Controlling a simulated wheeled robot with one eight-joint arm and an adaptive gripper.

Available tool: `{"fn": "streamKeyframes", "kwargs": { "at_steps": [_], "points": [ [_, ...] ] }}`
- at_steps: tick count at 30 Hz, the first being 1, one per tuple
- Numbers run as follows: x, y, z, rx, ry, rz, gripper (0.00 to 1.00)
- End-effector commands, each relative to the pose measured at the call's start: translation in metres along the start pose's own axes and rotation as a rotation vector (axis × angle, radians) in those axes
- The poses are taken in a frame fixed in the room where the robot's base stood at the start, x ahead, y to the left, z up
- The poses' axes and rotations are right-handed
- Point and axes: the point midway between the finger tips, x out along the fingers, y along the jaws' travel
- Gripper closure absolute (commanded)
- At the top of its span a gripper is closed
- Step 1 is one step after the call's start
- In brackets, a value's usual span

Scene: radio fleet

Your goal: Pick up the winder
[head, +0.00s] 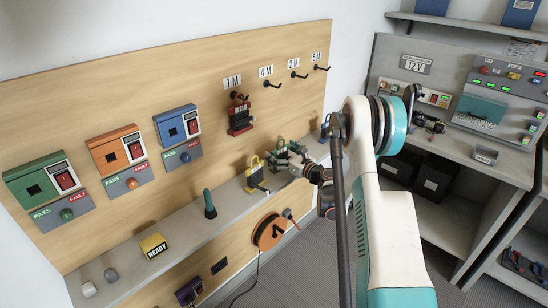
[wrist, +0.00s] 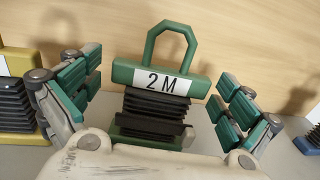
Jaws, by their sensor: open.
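A green winder (wrist: 153,76) marked 2M, with a loop handle and a black ribbed body, stands upright on the grey shelf in the wrist view. My gripper (wrist: 157,88) is open, with one green-padded finger on each side of the winder and visible gaps between. The winder's lower part is partly hidden by my gripper's palm. In the head view my gripper (head: 292,160) is at the shelf, largely covering the green winder. A yellow winder (head: 254,173) stands to its left and a blue one (head: 325,128) to its right. A red winder (head: 240,116) hangs under the 1M label.
The wooden panel (head: 200,85) rises close behind the shelf. Hooks marked 4M, 2M and 5M (head: 318,68) are empty. A green-handled tool (head: 209,204) and a yellow READY block (head: 154,245) stand further left on the shelf (head: 185,237).

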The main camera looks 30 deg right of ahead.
Motion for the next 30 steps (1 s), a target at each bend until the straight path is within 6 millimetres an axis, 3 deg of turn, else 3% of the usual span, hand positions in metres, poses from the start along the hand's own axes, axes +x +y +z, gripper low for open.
{"fn": "streamKeyframes", "kwargs": {
  "at_steps": [5,12,23,30],
  "points": [
    [-0.001,0.000,0.000,0.000,0.000,-0.001,0.02],
    [0.000,0.000,0.000,0.000,0.000,-0.001,0.54],
    [0.000,0.000,0.004,0.000,0.000,-0.001,0.54],
    [-0.001,0.000,0.042,0.000,0.000,-0.001,0.54]
  ]
}}
